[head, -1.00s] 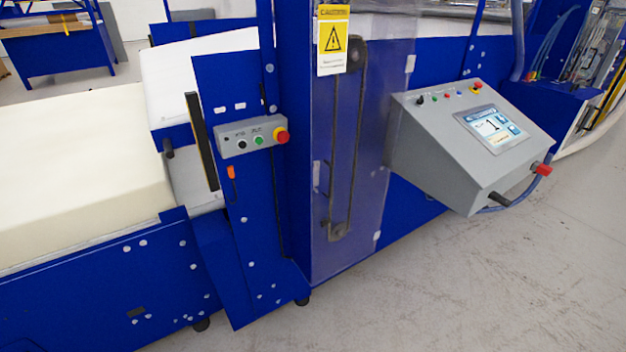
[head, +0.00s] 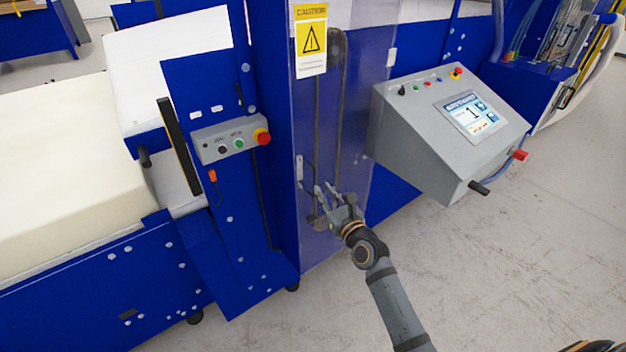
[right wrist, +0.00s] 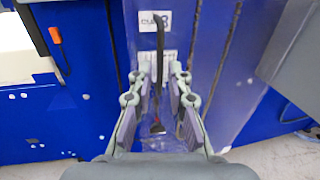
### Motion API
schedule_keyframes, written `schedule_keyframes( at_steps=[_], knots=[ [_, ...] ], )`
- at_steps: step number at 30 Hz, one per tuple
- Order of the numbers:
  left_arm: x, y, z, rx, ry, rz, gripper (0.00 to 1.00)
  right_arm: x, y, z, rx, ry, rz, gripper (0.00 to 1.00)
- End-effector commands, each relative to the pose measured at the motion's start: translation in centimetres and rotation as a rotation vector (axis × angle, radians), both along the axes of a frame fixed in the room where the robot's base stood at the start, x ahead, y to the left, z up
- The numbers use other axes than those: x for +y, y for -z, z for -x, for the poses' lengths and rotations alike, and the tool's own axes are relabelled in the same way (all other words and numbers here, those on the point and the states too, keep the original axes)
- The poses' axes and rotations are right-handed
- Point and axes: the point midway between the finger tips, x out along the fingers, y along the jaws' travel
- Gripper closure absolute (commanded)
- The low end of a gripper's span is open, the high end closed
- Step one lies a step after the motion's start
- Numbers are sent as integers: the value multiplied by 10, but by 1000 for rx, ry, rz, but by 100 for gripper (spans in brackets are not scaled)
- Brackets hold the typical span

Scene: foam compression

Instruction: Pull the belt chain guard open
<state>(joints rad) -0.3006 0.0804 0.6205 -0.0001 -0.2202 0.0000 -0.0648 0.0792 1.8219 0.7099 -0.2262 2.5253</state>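The belt chain guard (head: 362,130) is a clear panel on the blue machine column, over a dark belt loop (head: 338,100). It looks shut. A small white handle (head: 299,168) is on its left edge. My right gripper (head: 325,190) is in front of the guard's lower part, just right of and below the handle. In the right wrist view the two fingers of my right gripper (right wrist: 162,80) are apart with nothing clearly held between them. The guard (right wrist: 205,70) is ahead of them; I cannot tell whether they touch it. My left gripper is not in view.
A grey control console (head: 425,130) with a screen juts out right of the guard. A button box (head: 230,138) with a red knob is to the left. A yellow caution sign (head: 311,40) is at the guard's top. The floor (head: 480,260) in front is clear.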

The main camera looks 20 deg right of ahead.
Motion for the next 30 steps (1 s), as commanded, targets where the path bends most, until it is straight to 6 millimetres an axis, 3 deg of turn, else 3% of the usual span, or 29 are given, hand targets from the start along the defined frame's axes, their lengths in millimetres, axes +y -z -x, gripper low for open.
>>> schedule_keyframes(
  at_steps=[3, 10, 20, 24, 30],
  knots=[
    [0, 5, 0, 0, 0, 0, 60, 4, 1, -27, -2, 1, 0, 82],
    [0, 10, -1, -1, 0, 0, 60, 9, 1, -60, 0, 1, 2, 82],
    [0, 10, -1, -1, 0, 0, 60, 10, 0, -66, 2, 0, 3, 82],
    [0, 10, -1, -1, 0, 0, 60, 10, 0, -66, 2, 0, 3, 99],
    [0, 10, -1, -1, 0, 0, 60, 10, 1, -66, 2, 0, 3, 100]
  ],
)
